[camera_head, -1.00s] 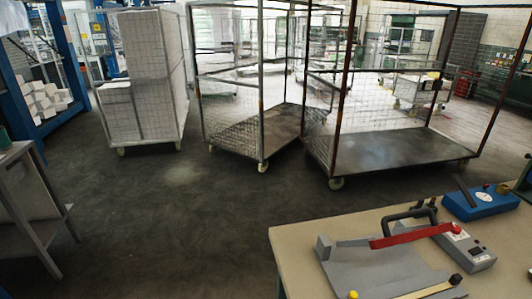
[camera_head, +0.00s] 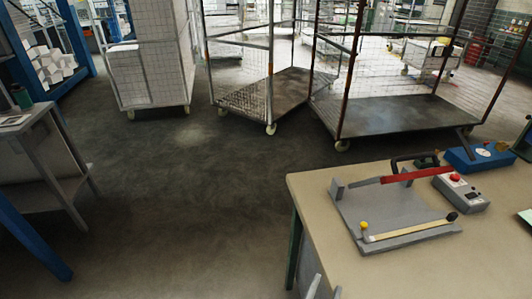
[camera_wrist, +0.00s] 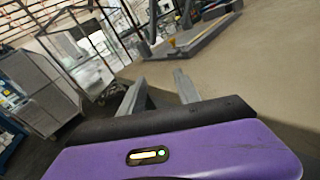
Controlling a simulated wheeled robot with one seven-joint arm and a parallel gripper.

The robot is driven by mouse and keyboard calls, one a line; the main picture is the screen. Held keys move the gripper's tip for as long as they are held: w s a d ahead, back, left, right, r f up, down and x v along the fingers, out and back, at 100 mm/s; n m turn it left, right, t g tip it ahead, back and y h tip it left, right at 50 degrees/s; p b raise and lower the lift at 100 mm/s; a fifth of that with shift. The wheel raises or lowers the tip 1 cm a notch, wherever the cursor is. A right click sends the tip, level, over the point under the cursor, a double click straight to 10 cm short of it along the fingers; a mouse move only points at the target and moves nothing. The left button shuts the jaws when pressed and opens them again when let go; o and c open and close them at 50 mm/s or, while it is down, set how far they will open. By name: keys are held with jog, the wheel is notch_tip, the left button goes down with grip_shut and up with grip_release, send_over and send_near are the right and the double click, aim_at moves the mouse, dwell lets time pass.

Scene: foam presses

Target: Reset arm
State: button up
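My gripper (camera_wrist: 159,78) shows in the wrist view as two grey fingers beyond a purple housing. The fingers are apart, with nothing seen between them. In the head view, what look like its fingertips (camera_head: 324,291) show at the bottom edge, by the near left side of the beige table (camera_head: 330,200). On the table lies a grey press (camera_head: 390,210) with a red lever (camera_head: 415,174); it also shows at the top of the wrist view (camera_wrist: 198,35), apart from the fingers.
A grey control box (camera_head: 462,194) and a blue device (camera_head: 480,158) are on the table. Wire cage carts (camera_head: 268,95) stand beyond it. A grey side table (camera_head: 22,119) is at the left. The dark floor between is clear.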

jog(key=s+a+f+m+y, duration=0.1)
jog(key=a+f+m+y, duration=0.2)
jog(key=a+m+y, duration=0.25)
jog(key=s+m+g+y, duration=0.2)
jog(key=s+m+y, duration=0.3)
jog(key=s, duration=0.2)
jog(key=s+d+r+m+h, duration=0.1)
jog(key=s+d+r+m, duration=0.3)
jog(key=s+m, duration=0.2)
jog(key=s+d+r+m, duration=0.4)
jog(key=s+m, duration=0.1)
jog(key=s, duration=0.3)
jog(key=s+d+r+m+t+h, duration=0.1)
jog(key=s+d+r+m, duration=0.3)
jog(key=s+m, duration=0.2)
jog(key=shift+s+r+m+h+b, duration=0.3)
jog(key=shift+s+m+h, duration=0.05)
jog(key=shift+s, duration=0.3)
